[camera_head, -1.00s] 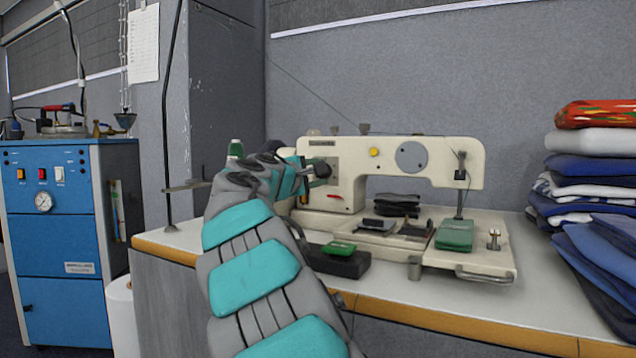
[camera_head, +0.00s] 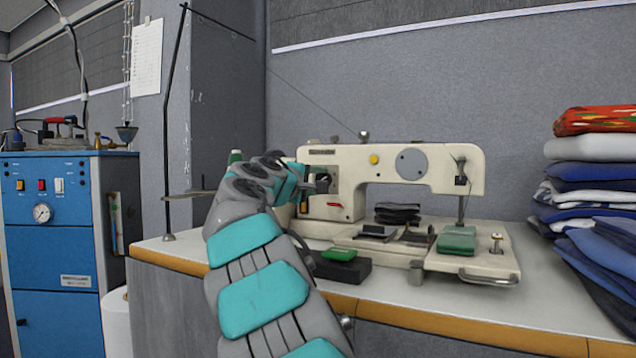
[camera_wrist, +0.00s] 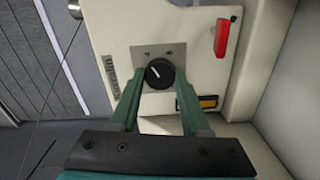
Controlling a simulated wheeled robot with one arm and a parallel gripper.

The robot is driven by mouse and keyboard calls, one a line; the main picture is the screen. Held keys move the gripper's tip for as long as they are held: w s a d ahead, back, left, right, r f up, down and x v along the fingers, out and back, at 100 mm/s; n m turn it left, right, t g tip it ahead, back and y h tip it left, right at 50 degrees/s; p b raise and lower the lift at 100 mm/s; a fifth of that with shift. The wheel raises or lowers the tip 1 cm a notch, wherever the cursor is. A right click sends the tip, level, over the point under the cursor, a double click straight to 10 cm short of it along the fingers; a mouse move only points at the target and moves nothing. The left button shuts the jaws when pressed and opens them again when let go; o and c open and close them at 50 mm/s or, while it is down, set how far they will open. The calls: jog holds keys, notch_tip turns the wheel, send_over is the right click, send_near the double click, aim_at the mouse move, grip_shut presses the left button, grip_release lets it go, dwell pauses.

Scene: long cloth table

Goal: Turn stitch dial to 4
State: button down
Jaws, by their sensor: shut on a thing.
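The stitch dial (camera_wrist: 159,73) is a round black knob with a pale pointer line, on a grey plate on the sewing machine's cream body. In the wrist view the two green fingers of my gripper (camera_wrist: 158,88) stand on either side of the dial and are shut on it. The numbers around the dial cannot be read. In the head view my gripper (camera_head: 314,182) reaches the left column of the sewing machine (camera_head: 400,160), and the dial is mostly hidden by the fingers.
A red lever (camera_wrist: 222,38) sits beside the dial on the machine. A black box with a green item (camera_head: 339,254) lies near my arm. Folded cloth (camera_head: 595,175) is stacked at the right. A thread stand (camera_head: 172,130) stands left of my arm.

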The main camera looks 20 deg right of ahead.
jog(key=shift+f, duration=0.1)
jog(key=shift+c, duration=1.8)
grip_release()
jog(key=shift+a, duration=0.1)
jog(key=v, duration=0.7)
jog(key=shift+s+a, duration=0.25)
